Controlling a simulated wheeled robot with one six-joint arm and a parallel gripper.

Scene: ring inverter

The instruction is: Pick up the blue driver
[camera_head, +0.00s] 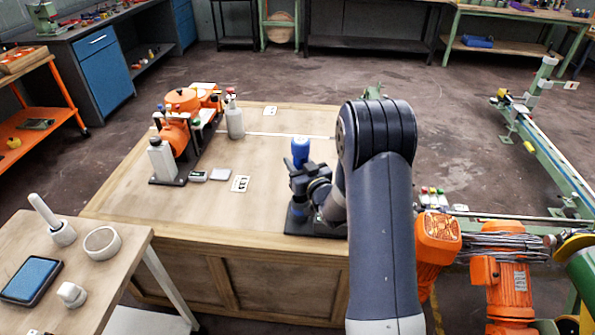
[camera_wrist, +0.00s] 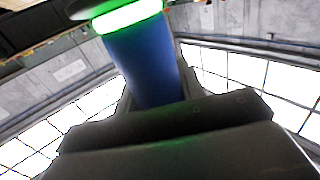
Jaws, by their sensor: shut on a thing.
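The blue driver (camera_head: 300,147) stands about upright over the near right part of the wooden table (camera_head: 205,215). My gripper (camera_head: 300,168) is shut on the blue driver, below its blue upper part. In the wrist view the blue driver (camera_wrist: 147,65) rises tilted from behind the dark gripper body, with a glowing green ring and a dark part above it. My arm hides part of the gripper, and the driver's lower end is hidden. I cannot tell whether the driver touches anything below.
A dark base plate (camera_head: 298,222) lies under my gripper near the table's front edge. Orange machines and white bottles (camera_head: 161,160) stand at the table's left. Small cards and boxes (camera_head: 220,175) lie between. A side table (camera_head: 120,248) is at front left; orange motors (camera_head: 500,285) are at right.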

